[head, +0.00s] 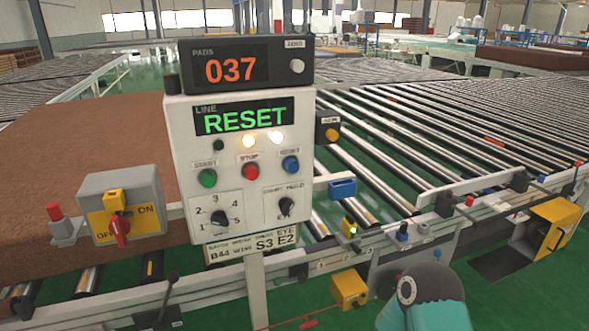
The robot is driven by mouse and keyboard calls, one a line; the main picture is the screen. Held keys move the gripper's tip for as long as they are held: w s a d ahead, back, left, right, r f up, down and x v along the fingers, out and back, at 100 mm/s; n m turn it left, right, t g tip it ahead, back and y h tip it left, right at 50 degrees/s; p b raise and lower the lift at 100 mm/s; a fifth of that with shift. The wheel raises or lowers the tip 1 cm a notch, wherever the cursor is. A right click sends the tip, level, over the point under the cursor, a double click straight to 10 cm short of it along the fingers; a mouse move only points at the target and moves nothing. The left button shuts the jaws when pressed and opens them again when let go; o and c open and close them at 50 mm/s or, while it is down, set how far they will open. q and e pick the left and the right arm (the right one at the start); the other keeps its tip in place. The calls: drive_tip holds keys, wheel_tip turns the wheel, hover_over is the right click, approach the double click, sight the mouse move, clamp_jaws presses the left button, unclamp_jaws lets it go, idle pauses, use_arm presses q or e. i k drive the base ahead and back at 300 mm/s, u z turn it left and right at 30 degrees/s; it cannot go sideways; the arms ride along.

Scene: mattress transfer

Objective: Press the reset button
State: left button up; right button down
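The blue button (291,165) sits at the right of a row of three on the white control panel (185,120). Its small label seems to read RESET. The red stop button (250,170) is in the middle and the green start button (208,178) is at the left. The panel's line display (244,119) reads RESET in green letters. Nothing covers the blue button. Neither gripper shows; only a teal and dark part of mine (430,305) is at the bottom right, well below the panel.
A black counter box (283,67) reading 037 stands on top. Two dials are below the buttons. A grey switch box (148,190) with a red handle is at the left. A brown mattress (80,140) lies behind; a roller conveyor (430,130) spreads right.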

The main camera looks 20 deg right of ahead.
sight(292, 166)
drive_tip(key=u, duration=1)
drive_tip(key=i, duration=0.15)
drive_tip(key=z, duration=2.6)
drive_tip(key=k, duration=0.75)
drive_tip(key=u, duration=0.95)
drive_tip(key=i, duration=1)
drive_tip(key=u, duration=0.05)
